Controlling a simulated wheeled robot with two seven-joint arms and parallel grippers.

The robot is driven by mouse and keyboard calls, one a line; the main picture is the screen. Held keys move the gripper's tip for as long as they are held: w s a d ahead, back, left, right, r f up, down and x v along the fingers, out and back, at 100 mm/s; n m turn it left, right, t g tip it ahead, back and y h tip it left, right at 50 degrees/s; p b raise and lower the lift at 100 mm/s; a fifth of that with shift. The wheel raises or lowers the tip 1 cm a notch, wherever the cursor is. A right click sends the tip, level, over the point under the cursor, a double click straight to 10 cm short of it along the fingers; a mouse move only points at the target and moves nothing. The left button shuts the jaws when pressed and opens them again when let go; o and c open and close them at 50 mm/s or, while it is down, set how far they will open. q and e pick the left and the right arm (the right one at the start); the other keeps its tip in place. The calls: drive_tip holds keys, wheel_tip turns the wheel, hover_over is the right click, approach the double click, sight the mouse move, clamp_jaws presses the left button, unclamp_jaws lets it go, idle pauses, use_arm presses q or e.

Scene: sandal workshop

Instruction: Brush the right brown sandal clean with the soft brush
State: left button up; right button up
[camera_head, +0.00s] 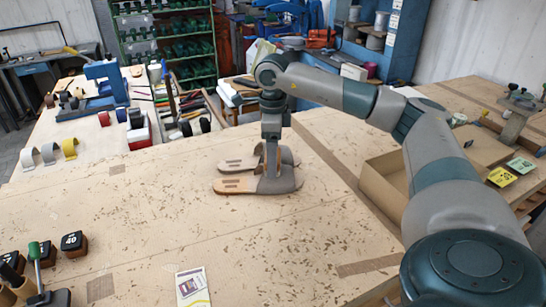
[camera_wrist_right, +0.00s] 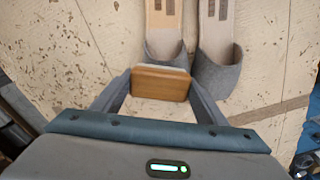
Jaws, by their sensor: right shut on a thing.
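The nearer sandal (camera_head: 233,186) has a tan footbed, and the farther sandal (camera_head: 237,164) looks duller brown. In the wrist view the nearer one is the left sandal (camera_wrist_right: 164,20) and the farther one is the right sandal (camera_wrist_right: 217,62). My right gripper (camera_wrist_right: 160,85) is shut on the soft brush (camera_wrist_right: 160,83), a wooden block with a pale edge. The brush overlaps the strap end of the tan sandal; I cannot tell whether it touches. My right gripper (camera_head: 271,165) points down in the head view. My left gripper is out of view.
The workbench (camera_head: 150,210) is mostly bare, with dark flecks in front of the sandals. A card (camera_head: 192,287) lies at the front. Dark blocks (camera_head: 73,243) and tools stand at the front left. An open cardboard box (camera_head: 385,190) is at right. Tape rolls (camera_head: 48,153) lie at left.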

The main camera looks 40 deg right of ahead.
drive_tip(key=shift+w+d, duration=0.65)
drive_tip(key=shift+w, duration=0.3)
idle(0.3)
idle(0.3)
drive_tip(key=shift+s+a, duration=0.75)
drive_tip(key=shift+s, duration=0.25)
drive_tip(key=shift+r, duration=0.1)
drive_tip(key=shift+r+p, duration=2.45)
drive_tip(key=shift+r, duration=1.55)
